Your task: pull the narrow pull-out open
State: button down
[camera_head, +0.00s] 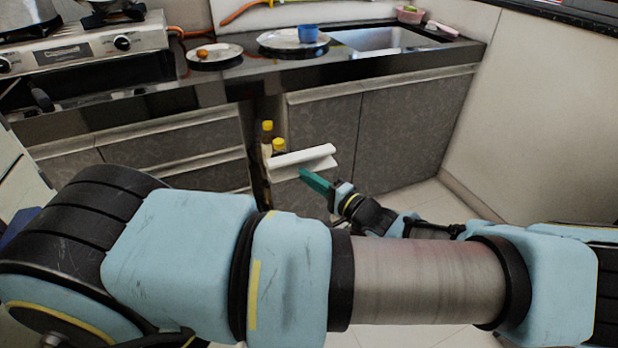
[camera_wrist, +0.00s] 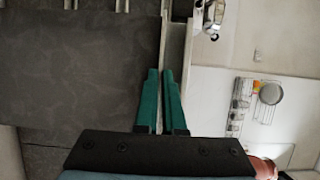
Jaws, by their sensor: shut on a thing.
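The narrow pull-out (camera_head: 303,157) is in the middle of the head view, between the grey cabinets under the counter. Its pale top edge stands out in front of the cabinet fronts, so it is at least partly open. Two yellow-capped bottles (camera_head: 267,132) show behind that edge. My gripper (camera_head: 304,174) is at the pull-out's front, with one green finger showing below the pale edge. In the wrist view, the green fingers (camera_wrist: 160,73) are shut on the pull-out's light edge strip (camera_wrist: 174,45), with the dark grey front panel (camera_wrist: 80,60) to the left.
Grey drawers (camera_head: 180,140) are left of the pull-out, and a double-door cabinet (camera_head: 380,130) is to its right. The counter above holds a stove (camera_head: 90,45), plates, a blue cup (camera_head: 308,33) and a sink (camera_head: 385,40). My arm crosses the foreground. Floor shows on the right.

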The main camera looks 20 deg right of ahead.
jog(key=shift+w, duration=0.1)
jog(key=c, duration=1)
grip_release()
jog(key=b+v, duration=0.1)
jog(key=v, duration=0.9)
jog(key=shift+s+d+b, duration=0.2)
jog(key=shift+s+b, duration=0.15)
